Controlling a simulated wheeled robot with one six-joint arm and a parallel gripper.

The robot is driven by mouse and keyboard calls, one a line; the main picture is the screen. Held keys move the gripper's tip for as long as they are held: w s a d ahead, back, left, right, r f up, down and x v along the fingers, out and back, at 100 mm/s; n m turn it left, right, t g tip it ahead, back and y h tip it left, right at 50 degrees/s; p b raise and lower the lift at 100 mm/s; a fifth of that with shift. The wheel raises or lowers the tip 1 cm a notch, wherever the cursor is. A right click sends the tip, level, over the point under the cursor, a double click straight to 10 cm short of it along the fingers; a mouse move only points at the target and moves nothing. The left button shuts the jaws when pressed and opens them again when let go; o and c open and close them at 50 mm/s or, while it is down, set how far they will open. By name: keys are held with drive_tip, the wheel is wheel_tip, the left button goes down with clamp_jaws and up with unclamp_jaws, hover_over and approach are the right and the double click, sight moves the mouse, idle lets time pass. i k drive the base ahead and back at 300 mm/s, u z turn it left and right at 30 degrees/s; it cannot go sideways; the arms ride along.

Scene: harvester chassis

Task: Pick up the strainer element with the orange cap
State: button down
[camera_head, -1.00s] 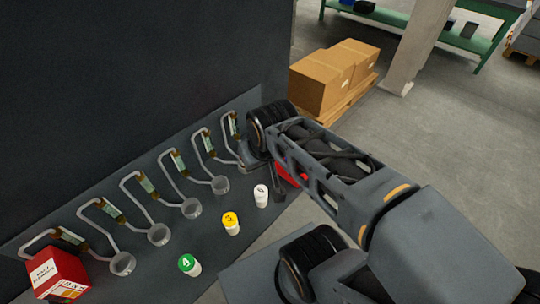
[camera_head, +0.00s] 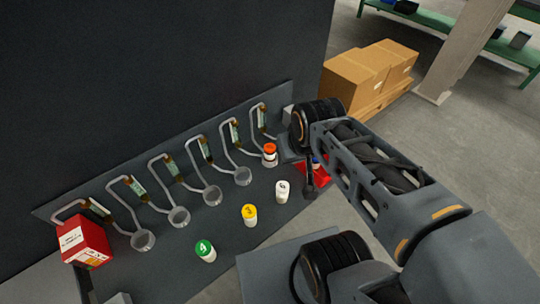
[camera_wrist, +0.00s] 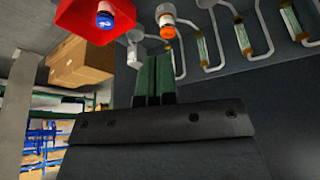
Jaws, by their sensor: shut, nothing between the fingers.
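The strainer element with the orange cap (camera_head: 269,150) has a pale body and stands at the right end of the row of clear cups; it appears seated in the last cup. It also shows in the wrist view (camera_wrist: 167,30), just beyond and slightly right of my fingertips. My gripper (camera_wrist: 155,60) has its green fingers together with nothing between them, apart from the orange-capped element. In the head view my gripper (camera_head: 309,190) is a dark shape right of it, partly hidden by my wrist.
White (camera_head: 282,192), yellow (camera_head: 249,215) and green-capped (camera_head: 205,251) elements stand on the dark panel. A red bin (camera_wrist: 70,14) holds a blue-capped element (camera_wrist: 104,20). Bent pipes and clear cups (camera_head: 212,195) line the panel. A red box (camera_head: 84,243) is at left; cardboard boxes (camera_head: 355,82) behind.

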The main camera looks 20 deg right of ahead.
sight(269, 147)
drive_tip(key=u, duration=2.35)
drive_tip(key=k, duration=1)
drive_tip(key=z, duration=1.3)
drive_tip(key=i, duration=0.5)
drive_tip(key=u, duration=0.1)
